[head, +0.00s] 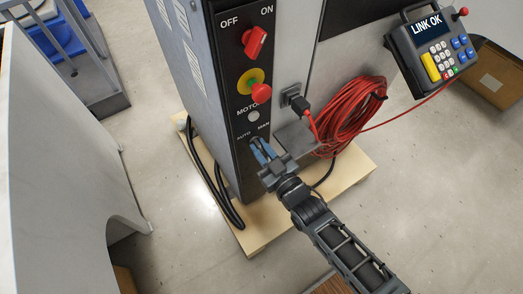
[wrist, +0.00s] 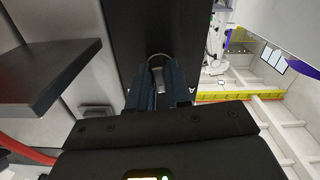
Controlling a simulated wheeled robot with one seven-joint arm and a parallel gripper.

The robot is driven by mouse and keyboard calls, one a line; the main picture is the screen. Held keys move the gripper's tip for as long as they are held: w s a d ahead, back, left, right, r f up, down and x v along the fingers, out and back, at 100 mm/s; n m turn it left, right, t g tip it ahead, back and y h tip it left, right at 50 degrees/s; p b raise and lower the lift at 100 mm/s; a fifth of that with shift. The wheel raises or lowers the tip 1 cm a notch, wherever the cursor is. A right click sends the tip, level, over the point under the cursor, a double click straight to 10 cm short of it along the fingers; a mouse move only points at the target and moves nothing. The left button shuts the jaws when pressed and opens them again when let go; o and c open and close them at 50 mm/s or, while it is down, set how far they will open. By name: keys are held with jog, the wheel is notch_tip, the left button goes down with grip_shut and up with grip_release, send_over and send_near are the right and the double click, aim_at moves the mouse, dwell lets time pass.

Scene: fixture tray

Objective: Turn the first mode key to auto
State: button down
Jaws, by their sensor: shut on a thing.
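The mode key sits on the dark front panel (head: 222,100) of the grey cabinet, below the labels AUTO (head: 243,136) and MAN (head: 264,126). My gripper (head: 258,145) is at the key in the head view, its blue fingers shut on it and hiding most of it. In the wrist view my gripper (wrist: 159,85) is close to the panel, and a curved metal bow of the key (wrist: 160,57) shows between the fingertips. Which label the key points to cannot be told.
A pendant (head: 433,47) reads LINK OK.

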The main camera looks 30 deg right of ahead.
jog(key=shift+n+b, duration=0.8)
jog(key=shift+n, duration=1.3)
jog(key=c, duration=1.1)
grip_release()
jog(key=shift+c, duration=0.2)
jog(key=shift+s, duration=0.15)
jog(key=s, duration=0.7)
jog(key=shift+s+b, duration=0.3)
jog(key=shift+b, duration=0.1)
jog(key=shift+s, duration=0.1)
